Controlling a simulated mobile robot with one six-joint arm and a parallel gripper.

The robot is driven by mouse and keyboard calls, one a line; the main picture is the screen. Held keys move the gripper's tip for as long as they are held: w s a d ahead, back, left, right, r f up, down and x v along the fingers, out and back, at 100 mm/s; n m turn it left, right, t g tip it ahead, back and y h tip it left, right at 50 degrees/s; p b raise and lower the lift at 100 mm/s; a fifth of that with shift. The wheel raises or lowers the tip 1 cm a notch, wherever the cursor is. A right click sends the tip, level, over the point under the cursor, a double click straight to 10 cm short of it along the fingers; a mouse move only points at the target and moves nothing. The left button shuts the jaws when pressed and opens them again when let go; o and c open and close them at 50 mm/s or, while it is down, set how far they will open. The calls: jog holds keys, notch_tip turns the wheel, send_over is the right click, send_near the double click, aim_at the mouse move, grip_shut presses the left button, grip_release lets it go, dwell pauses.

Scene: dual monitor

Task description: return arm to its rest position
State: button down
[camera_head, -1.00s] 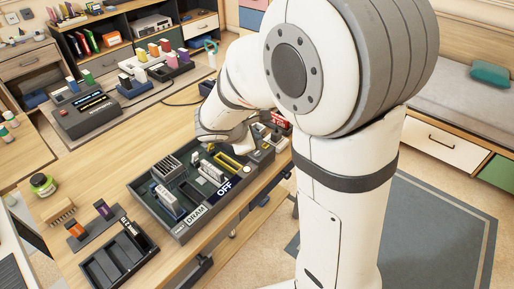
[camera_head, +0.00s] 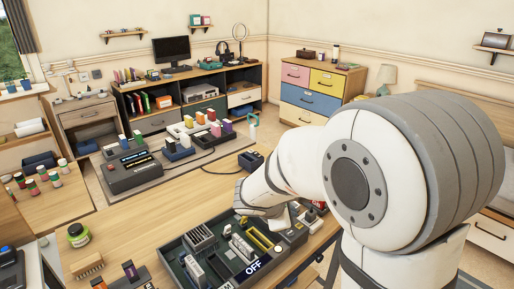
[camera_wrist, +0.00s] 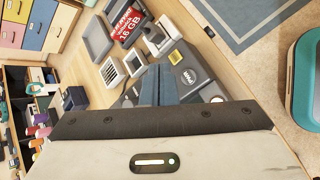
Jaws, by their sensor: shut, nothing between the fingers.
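My arm (camera_head: 390,160) fills the right side of the head view, bent over toward the table. Its wrist is above the far right end of a dark grey tray-like board (camera_head: 178,252) marked "OFF". In the wrist view my gripper (camera_wrist: 158,88) has its two grey-blue fingers together with nothing between them. Its tips point at the table, over a dark grey device (camera_wrist: 195,72) with a yellow square. In the head view the fingers are mostly hidden by the wrist.
A red "16 GB" label (camera_wrist: 127,25) and small grey holders lie close by the fingers. A green-lidded jar (camera_head: 78,235) and a brush (camera_head: 88,265) stand at the table's left.

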jog(key=s+r+m+g+y+p, duration=0.1)
jog(key=s+r+m+y+p, duration=0.2)
jog(key=s+r+m, duration=0.3)
jog(key=s+r+m+g+y+p, duration=0.2)
jog(key=s+r+m, duration=0.4)
jog(key=s+m, duration=0.5)
jog(key=s+d+y+p, duration=0.1)
jog(key=s+p, duration=0.1)
jog(key=s, duration=0.1)
jog(key=shift+r+y+p, duration=0.25)
jog(key=shift+y+p, duration=0.1)
jog(key=shift+y, duration=0.05)
